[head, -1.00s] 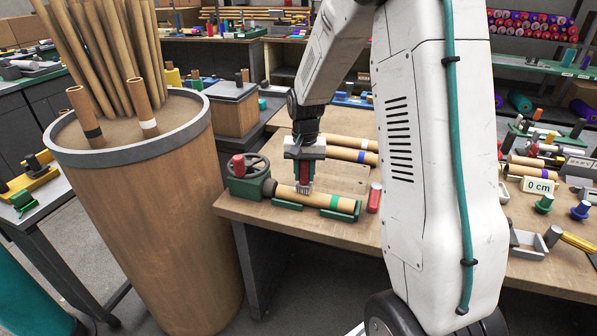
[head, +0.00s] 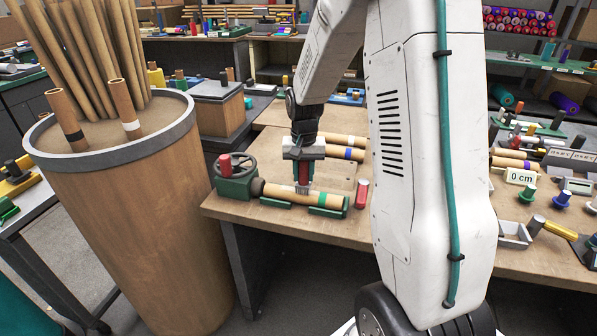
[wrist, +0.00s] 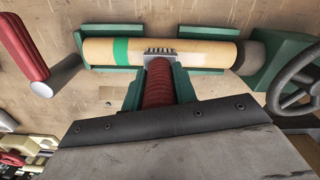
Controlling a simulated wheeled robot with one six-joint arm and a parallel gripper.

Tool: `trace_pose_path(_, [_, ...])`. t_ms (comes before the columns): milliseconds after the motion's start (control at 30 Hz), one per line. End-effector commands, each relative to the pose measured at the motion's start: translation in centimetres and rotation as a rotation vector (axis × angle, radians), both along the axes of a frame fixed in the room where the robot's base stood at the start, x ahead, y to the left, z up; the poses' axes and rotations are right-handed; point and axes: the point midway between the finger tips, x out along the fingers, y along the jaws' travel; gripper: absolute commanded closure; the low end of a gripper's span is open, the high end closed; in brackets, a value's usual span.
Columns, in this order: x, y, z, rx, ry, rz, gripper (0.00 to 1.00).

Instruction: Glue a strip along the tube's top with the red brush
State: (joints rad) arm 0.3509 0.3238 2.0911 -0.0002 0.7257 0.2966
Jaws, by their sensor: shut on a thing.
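The tan tube (head: 280,191) lies level in a green cradle (head: 330,211) at the bench's front edge, with a green band near its right end. The wrist view shows the tube (wrist: 205,55) crosswise, its band at left. My gripper (head: 304,174) is above the tube, pointing down, shut on the red brush (wrist: 158,85).
A green stand with a handwheel (head: 236,178) is at the tube's left end. More tubes (head: 345,153) lie behind. A big drum (head: 130,215) of tall tubes stands left of the bench.

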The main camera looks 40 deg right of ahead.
Motion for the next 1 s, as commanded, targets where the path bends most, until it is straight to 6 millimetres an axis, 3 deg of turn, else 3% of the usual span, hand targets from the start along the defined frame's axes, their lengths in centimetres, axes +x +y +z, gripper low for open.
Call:
trace_pose_path(367, [-0.2, -0.2, 0.0, 0.000, 0.000, 0.000, 0.95])
trace_pose_path(1000, [-2.6, -2.0, 0.0, 0.000, 0.000, 0.001, 0.95])
